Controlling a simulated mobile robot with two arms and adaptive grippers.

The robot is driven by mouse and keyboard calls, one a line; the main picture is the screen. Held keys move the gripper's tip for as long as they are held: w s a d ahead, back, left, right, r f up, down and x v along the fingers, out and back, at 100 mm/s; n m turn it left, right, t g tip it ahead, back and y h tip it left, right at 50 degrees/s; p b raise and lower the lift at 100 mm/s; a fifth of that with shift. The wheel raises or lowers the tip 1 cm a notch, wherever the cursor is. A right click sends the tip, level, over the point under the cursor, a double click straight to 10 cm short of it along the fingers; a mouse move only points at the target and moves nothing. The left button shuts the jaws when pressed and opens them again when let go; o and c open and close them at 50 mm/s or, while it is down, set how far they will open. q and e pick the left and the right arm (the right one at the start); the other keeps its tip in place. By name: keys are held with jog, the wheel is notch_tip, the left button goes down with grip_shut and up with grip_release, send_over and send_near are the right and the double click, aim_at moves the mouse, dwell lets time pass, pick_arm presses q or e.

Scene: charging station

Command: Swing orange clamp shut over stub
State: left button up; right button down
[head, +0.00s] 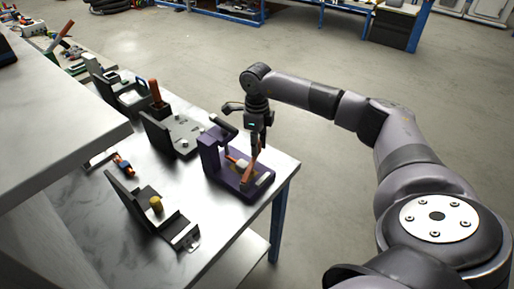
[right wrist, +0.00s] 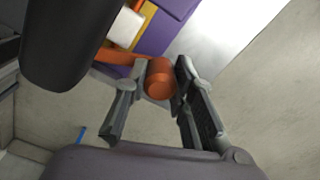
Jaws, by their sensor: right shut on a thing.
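The orange clamp (head: 248,174) is on a purple fixture (head: 209,155) at the table's right edge in the head view. My right gripper (head: 256,152) reaches down from above onto the clamp's handle. In the right wrist view the round end of the orange clamp (right wrist: 160,78) sits between the two fingers, and the gripper is shut on it. A white block (right wrist: 126,28), perhaps the stub, lies beside the orange arm, with a yellow part near it. I cannot tell how far the clamp is swung over the stub. My left gripper is out of view.
Grey fixtures (head: 168,133) stand left of the purple one. Another dark fixture with a yellow knob (head: 156,204) stands nearer. A small blue and orange item (head: 122,162) lies on the metal table (head: 218,220). A pale shelf (head: 70,112) overhangs at left. Floor right of the table is open.

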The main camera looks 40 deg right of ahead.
jog(key=shift+w+a, duration=0.15)
jog(key=shift+w, duration=0.15)
jog(key=shift+r+n, duration=0.1)
jog(key=shift+n, duration=0.2)
jog(key=c, duration=1.3)
grip_release()
jog(key=shift+c, duration=0.2)
notch_tip(320, 180, up, 12)
